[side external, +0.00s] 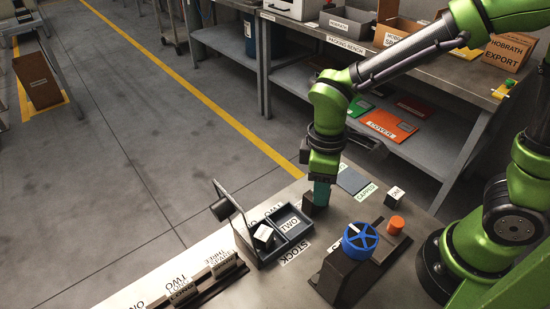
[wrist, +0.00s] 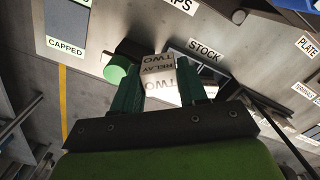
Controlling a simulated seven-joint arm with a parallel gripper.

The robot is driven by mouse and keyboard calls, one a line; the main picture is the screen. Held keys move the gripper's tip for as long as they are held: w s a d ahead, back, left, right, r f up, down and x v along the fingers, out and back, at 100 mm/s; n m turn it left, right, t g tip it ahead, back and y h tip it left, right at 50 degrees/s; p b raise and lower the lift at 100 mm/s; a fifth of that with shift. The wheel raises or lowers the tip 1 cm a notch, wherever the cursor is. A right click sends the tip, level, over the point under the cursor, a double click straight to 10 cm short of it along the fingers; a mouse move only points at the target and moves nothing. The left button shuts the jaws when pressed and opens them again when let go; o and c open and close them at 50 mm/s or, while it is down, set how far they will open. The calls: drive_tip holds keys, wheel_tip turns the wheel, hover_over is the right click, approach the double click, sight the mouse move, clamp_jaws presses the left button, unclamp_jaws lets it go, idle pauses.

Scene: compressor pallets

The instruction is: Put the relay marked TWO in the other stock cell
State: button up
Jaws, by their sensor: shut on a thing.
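My gripper (side external: 322,193) points down over the bench, just right of the stock tray (side external: 257,262). In the wrist view, my gripper (wrist: 158,92) is shut on a pale relay (wrist: 160,68) marked TWO, held between its teal fingers. In the side view the fingers hide most or all of this relay. The stock tray has two cells side by side. A white-topped block (side external: 263,234) sits in its left cell. The word TWO shows in the right cell (side external: 288,225); I cannot tell whether it is on the floor or on a part.
A dark block (side external: 310,204) stands close beside my gripper. A blue handwheel (side external: 360,238) and an orange knob (side external: 396,225) stand to the right on dark fixtures. A white block (side external: 395,196) stands behind.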

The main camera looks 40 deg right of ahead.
sight(289, 225)
drive_tip(key=w+a+n, duration=0.4)
drive_tip(key=a+n, duration=0.1)
drive_tip(key=n, duration=0.6)
drive_tip(key=f, duration=0.8)
drive_tip(key=shift+s+f, duration=0.2)
drive_tip(key=shift+f, duration=0.2)
drive_tip(key=shift+f, duration=0.15)
drive_tip(key=o, duration=0.8)
